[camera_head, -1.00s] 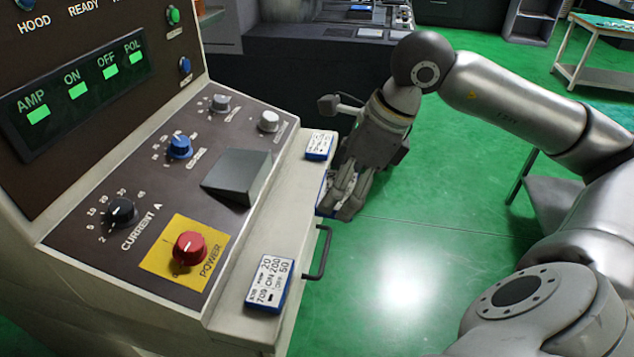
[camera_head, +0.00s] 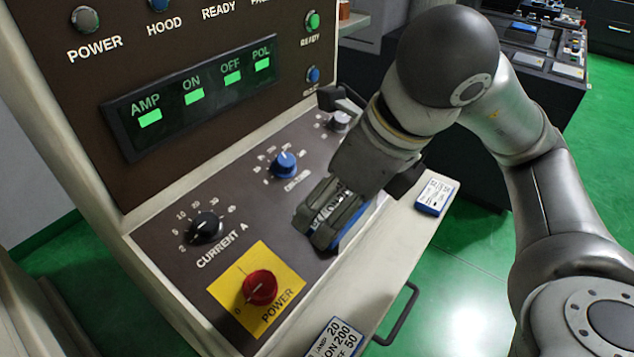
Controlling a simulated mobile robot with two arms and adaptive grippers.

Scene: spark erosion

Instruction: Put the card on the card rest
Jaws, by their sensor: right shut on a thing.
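My right gripper (camera_head: 328,226) is over the sloped control panel, between the blue knob and the red power switch, with its fingers pointing down and left. It is shut on a blue-edged card (camera_head: 351,229), of which only a blue strip shows beside the fingers. The grey wedge-shaped block on the panel, which looks like the card rest, is hidden behind the gripper now. I cannot tell whether the card touches it. My left gripper is not in view.
Two other blue-edged cards lie on the cream front ledge, one at the far end (camera_head: 435,196) and one at the near end (camera_head: 333,338). A black current knob (camera_head: 205,227), a blue knob (camera_head: 284,164) and a red power switch (camera_head: 259,287) stick up around the gripper. A dark handle (camera_head: 402,315) juts from the front.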

